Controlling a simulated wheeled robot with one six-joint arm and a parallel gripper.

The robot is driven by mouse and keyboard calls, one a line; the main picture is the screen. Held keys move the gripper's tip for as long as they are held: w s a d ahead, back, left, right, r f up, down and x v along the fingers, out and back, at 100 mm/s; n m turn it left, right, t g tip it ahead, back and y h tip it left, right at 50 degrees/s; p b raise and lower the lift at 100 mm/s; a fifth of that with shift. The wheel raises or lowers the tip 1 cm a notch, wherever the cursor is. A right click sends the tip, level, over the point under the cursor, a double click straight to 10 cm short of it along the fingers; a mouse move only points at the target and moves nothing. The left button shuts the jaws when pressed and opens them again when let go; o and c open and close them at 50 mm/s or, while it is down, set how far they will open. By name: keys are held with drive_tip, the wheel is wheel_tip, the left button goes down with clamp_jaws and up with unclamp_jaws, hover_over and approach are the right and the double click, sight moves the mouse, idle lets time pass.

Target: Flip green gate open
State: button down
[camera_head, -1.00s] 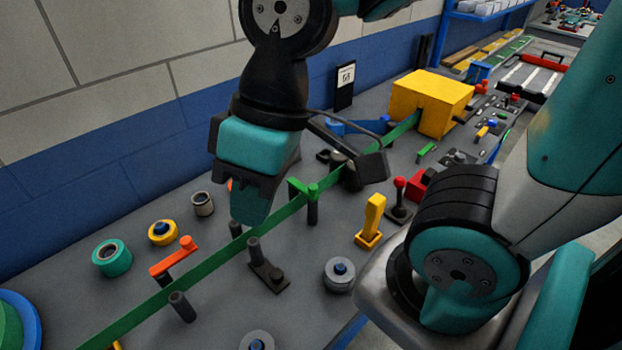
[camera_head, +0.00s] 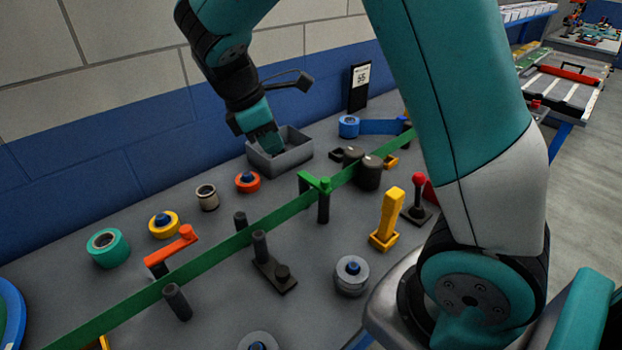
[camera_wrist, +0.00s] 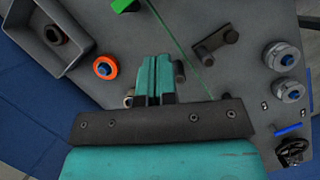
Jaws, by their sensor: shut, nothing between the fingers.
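The green gate (camera_head: 313,181) is a short green bar on a dark post beside the long green belt (camera_head: 210,258). The bar points from the post toward the back wall, off the belt's far side. It also shows at the top edge of the wrist view (camera_wrist: 124,4), partly cut off. My gripper (camera_head: 267,146) is shut and empty, behind the belt and left of the green gate, apart from it. It overlaps the grey bin in the head view; its height there is unclear. The wrist view shows its teal fingers together (camera_wrist: 154,62).
An orange gate (camera_head: 172,248) stands farther left along the belt. The grey bin (camera_head: 292,157) and several tape rolls, one orange (camera_head: 247,182), lie behind the belt. A yellow lever (camera_head: 388,215) and a red-knobbed joystick (camera_head: 417,198) stand in front. My arm hides the right part.

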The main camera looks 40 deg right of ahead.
drive_tip(key=p, duration=0.1)
hover_over(320, 191)
drive_tip(key=a, duration=0.2)
drive_tip(key=shift+w+d+f, duration=0.1)
drive_tip(key=shift+w+f, duration=0.05)
drive_tip(key=shift+f, duration=1.4)
drive_tip(key=shift+w+a+f, duration=0.1)
drive_tip(key=shift+w+f, duration=0.05)
drive_tip(key=shift+f, duration=1.45)
drive_tip(key=shift+w+d+f, duration=0.1)
drive_tip(key=shift+w+f, duration=0.05)
drive_tip(key=shift+f, duration=1.4)
drive_tip(key=shift+r+p, duration=0.1)
drive_tip(key=shift+p, duration=0.25)
